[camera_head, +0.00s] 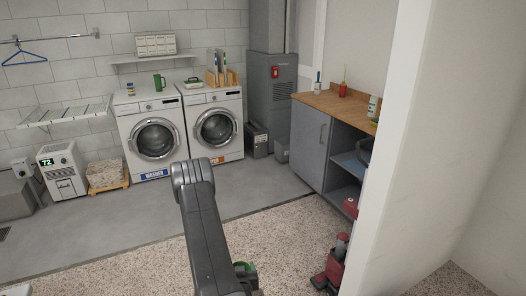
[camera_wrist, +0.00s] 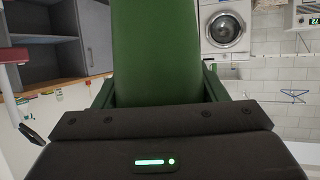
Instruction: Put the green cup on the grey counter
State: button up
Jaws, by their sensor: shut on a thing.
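My gripper (camera_wrist: 155,90) is shut on a green cup (camera_wrist: 156,45), which fills the upper middle of the wrist view. In the head view only a bit of green (camera_head: 246,267) shows beside my dark arm at the bottom; the rest is hidden. The grey counter (camera_head: 308,143) is a grey cabinet with a wooden top (camera_head: 330,103), at the right behind the white wall edge. The held cup is away from it, nearer to me. The counter also shows upside down in the wrist view (camera_wrist: 58,35).
A red bottle (camera_head: 342,88) and a white-green bottle (camera_head: 373,105) stand on the countertop. Another green mug-like thing (camera_head: 158,82) stands on the washer (camera_head: 151,133). A white wall edge (camera_head: 385,160) and a red vacuum-like thing (camera_head: 332,268) stand at the right. The floor before the washers is clear.

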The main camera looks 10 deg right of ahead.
aim_at(344, 110)
jog(key=i+u, duration=0.1)
jog(key=i, duration=0.4)
jog(key=i+l+u, duration=0.1)
jog(key=i, duration=0.4)
jog(key=i+l+u, duration=0.15)
jog(key=i, duration=1.1)
jog(key=i+j+z, duration=0.15)
jog(key=i, duration=0.55)
jog(key=i+z, duration=0.25)
jog(key=z, duration=0.15)
jog(key=i+z, duration=0.25)
jog(key=z, duration=0.15)
jog(key=i+z, duration=0.35)
jog(key=i+j+z, duration=0.1)
jog(key=z, duration=0.3)
